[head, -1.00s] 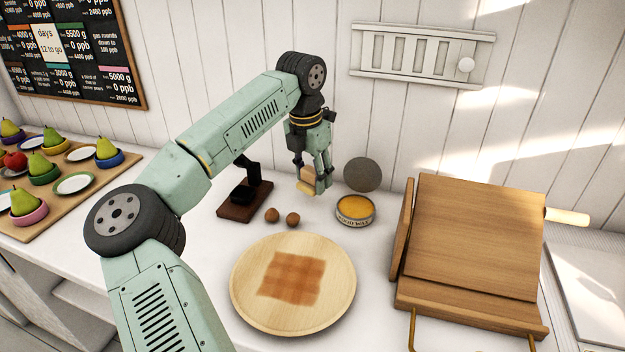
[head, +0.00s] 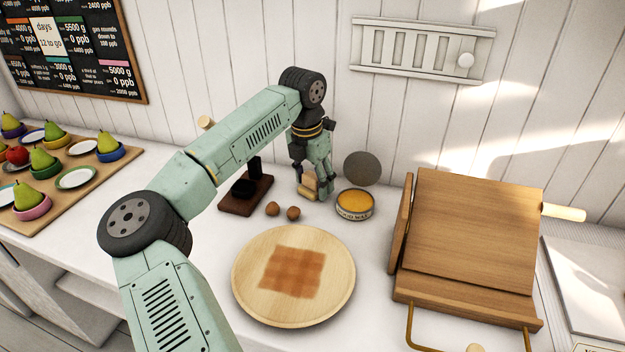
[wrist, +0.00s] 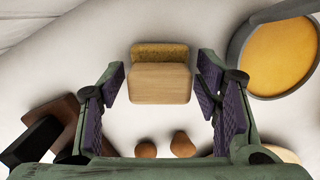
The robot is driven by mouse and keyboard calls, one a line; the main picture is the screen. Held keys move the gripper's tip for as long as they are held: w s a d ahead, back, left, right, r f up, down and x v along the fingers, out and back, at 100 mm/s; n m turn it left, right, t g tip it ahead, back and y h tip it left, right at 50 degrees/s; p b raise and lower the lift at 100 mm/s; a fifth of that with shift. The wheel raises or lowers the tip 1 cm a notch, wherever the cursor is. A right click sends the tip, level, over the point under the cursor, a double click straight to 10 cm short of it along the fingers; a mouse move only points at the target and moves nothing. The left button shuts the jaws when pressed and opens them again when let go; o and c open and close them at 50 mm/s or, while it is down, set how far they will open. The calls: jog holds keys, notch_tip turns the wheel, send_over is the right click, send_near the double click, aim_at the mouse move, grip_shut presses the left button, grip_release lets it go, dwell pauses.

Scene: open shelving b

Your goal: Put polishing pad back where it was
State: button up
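The polishing pad, a small wooden block with a brownish-yellow pad face (wrist: 160,80), stands on the white counter. In the head view the pad (head: 309,187) is partly hidden by my fingers. My gripper (head: 322,190) is low over the counter, just left of the wax tin (head: 354,207). In the wrist view my gripper (wrist: 162,95) is open, with a finger on each side of the block and a clear gap on both sides. The wax tin (wrist: 280,58), filled with yellow wax, is at the upper right there.
A round wooden board (head: 250,300) with a brown checked patch is in front. A grey disc (head: 361,169) leans behind the tin. A wooden hinged rack (head: 470,240) stands right.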

aim_at(308, 189)
jog(key=shift+o, duration=0.5)
jog(key=shift+r, duration=0.2)
notch_tip(308, 189, up, 12)
jog(key=s+a+b, duration=0.1)
jog(key=shift+f, duration=0.1)
jog(key=shift+c, duration=0.2)
dwell(0.9)
